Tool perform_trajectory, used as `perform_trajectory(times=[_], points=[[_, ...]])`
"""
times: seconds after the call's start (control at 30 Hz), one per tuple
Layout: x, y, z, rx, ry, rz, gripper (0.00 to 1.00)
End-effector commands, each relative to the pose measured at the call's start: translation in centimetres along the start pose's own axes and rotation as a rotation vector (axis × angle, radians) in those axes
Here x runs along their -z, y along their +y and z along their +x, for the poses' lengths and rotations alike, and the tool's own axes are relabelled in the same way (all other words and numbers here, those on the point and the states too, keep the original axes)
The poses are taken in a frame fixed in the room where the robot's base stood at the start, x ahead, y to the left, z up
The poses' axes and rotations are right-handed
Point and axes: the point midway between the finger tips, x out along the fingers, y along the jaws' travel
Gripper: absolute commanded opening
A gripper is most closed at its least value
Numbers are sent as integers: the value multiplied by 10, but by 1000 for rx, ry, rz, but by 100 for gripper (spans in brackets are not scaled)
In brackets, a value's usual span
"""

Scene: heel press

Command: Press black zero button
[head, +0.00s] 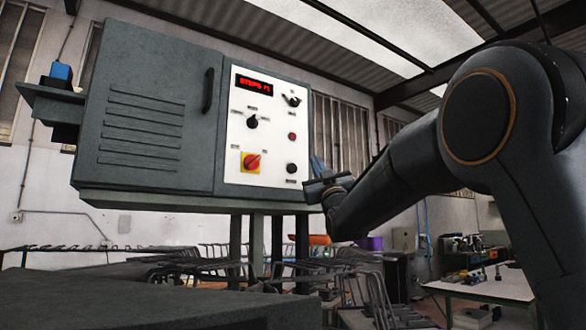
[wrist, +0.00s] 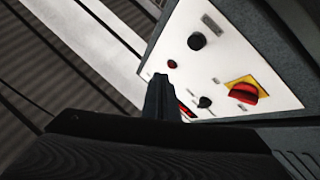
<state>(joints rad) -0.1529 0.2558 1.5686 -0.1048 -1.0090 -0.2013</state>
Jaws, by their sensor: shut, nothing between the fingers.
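The black button (head: 291,168) is at the lower right of the white control panel (head: 262,85), below a small red button (head: 292,136). In the wrist view the black button (wrist: 196,41) shows in full, with its label beside it. My gripper (head: 317,160) is just right of the panel in the head view, apart from the button. In the wrist view the closed fingers (wrist: 163,82) point toward the panel and are empty. They hide part of it near the red display. I see no contact with the black button.
The panel also has a red display (head: 254,84), a selector knob (head: 252,121), another switch (head: 291,99) and a red rotary switch (head: 250,161) on yellow. The grey cabinet door (head: 145,110) has a black handle. Metal racks (head: 350,280) stand below.

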Motion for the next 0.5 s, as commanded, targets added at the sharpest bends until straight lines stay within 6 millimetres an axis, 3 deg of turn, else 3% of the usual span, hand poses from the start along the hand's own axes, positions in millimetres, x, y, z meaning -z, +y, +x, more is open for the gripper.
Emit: perform_trajectory(times=[0.5], points=[[-32, -36, 44, 3, 1, 4, 0]])
